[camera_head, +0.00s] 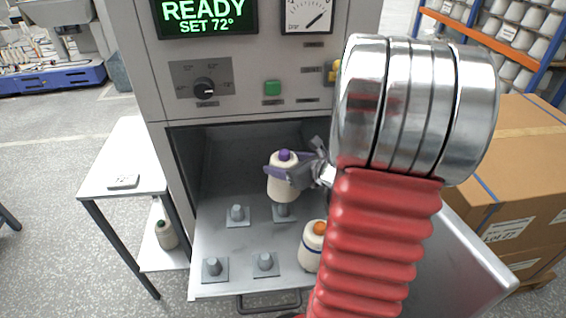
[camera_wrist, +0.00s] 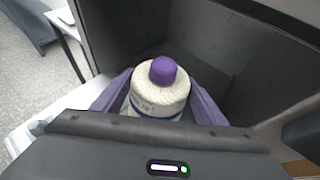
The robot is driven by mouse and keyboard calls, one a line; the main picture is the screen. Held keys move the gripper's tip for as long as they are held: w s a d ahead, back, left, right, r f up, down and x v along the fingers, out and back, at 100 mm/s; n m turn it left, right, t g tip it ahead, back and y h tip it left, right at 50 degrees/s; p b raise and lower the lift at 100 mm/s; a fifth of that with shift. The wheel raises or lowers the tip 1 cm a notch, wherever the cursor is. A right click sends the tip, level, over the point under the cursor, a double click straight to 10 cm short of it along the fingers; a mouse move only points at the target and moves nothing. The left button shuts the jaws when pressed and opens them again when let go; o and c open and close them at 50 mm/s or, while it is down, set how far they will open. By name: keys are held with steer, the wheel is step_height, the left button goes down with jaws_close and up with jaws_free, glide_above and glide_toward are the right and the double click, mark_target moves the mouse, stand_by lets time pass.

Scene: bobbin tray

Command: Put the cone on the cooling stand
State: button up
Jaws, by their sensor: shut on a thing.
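A cream yarn cone (camera_head: 283,187) with a purple top is held upright in my gripper (camera_head: 291,172) inside the open cabinet. A peg shows just below its base, at the back right of the tray. In the wrist view the cone (camera_wrist: 160,98) sits between the two purple fingers of my gripper (camera_wrist: 160,88), which are shut on its sides. Its lower part is hidden there. A white side table (camera_head: 118,150), which looks like the cooling stand, is left of the cabinet.
The metal tray (camera_head: 240,283) has several bare pegs (camera_head: 265,262). An orange-topped cone (camera_head: 312,248) stands at its front right. A green-topped cone (camera_head: 166,234) is on the table's lower shelf. The cabinet's walls enclose my gripper. Cardboard boxes (camera_head: 520,150) stand at right.

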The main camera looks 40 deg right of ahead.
steer(key=w+a+n+y, duration=0.1)
steer(key=w+a, duration=0.3)
steer(key=a, duration=0.6)
steer(key=w+a+n+y, duration=0.1)
steer(key=w+a, duration=0.3)
steer(key=a, duration=0.6)
steer(key=w+a+f+n+y, duration=0.1)
steer(key=w+a, duration=0.3)
steer(key=a, duration=0.6)
steer(key=shift+w+n+g+y, duration=0.15)
steer(key=shift+n+g+y, duration=0.15)
steer(key=shift+y, duration=0.2)
